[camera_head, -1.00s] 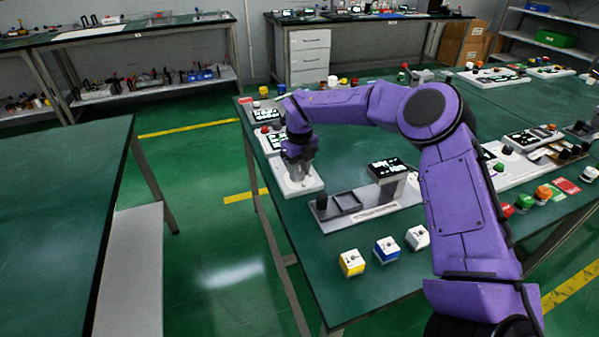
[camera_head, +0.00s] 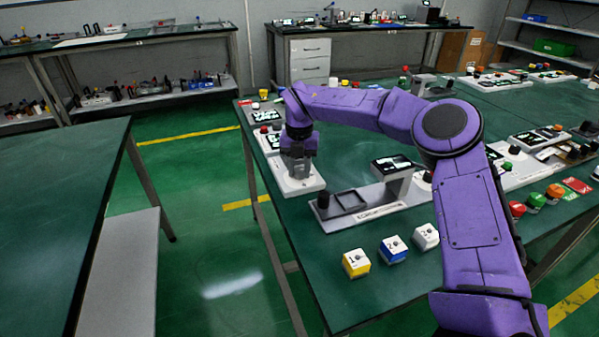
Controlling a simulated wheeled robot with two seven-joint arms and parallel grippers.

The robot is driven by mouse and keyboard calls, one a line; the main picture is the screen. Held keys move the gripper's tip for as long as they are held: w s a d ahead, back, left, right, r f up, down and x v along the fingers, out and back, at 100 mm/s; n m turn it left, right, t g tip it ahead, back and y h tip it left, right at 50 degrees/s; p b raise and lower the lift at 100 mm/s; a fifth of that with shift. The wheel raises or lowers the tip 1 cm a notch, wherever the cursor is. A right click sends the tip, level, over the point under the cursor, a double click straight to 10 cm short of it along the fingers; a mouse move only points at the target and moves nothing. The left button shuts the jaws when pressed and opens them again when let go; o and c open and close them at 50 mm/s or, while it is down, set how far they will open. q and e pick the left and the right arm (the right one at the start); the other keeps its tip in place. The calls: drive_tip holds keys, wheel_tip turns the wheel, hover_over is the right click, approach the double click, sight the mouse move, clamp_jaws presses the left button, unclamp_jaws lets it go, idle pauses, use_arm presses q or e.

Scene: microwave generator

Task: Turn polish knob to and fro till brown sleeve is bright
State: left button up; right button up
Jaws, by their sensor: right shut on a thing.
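My right gripper (camera_head: 299,170) points down over the white panel (camera_head: 305,187) at the table's left edge. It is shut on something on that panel. The grip covers the thing, which I take to be the polish knob; its turn cannot be seen. I cannot pick out a brown sleeve in this view. My left gripper is not in view.
Yellow (camera_head: 356,264), blue (camera_head: 393,250) and white (camera_head: 426,237) blocks stand at the table's front. Red (camera_head: 516,209), green (camera_head: 536,200) and orange (camera_head: 554,192) buttons sit at the right. A bare green table (camera_head: 55,190) stands at the left.

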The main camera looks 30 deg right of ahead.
sight(299, 170)
drive_tip(key=shift+w+r+m, duration=0.1)
drive_tip(key=shift+r+m, duration=0.05)
drive_tip(key=shift+m, duration=0.35)
drive_tip(key=o, duration=1)
drive_tip(key=shift+o, duration=0.2)
wheel_tip(299, 170, up, 10)
drive_tip(key=shift+r, duration=0.25)
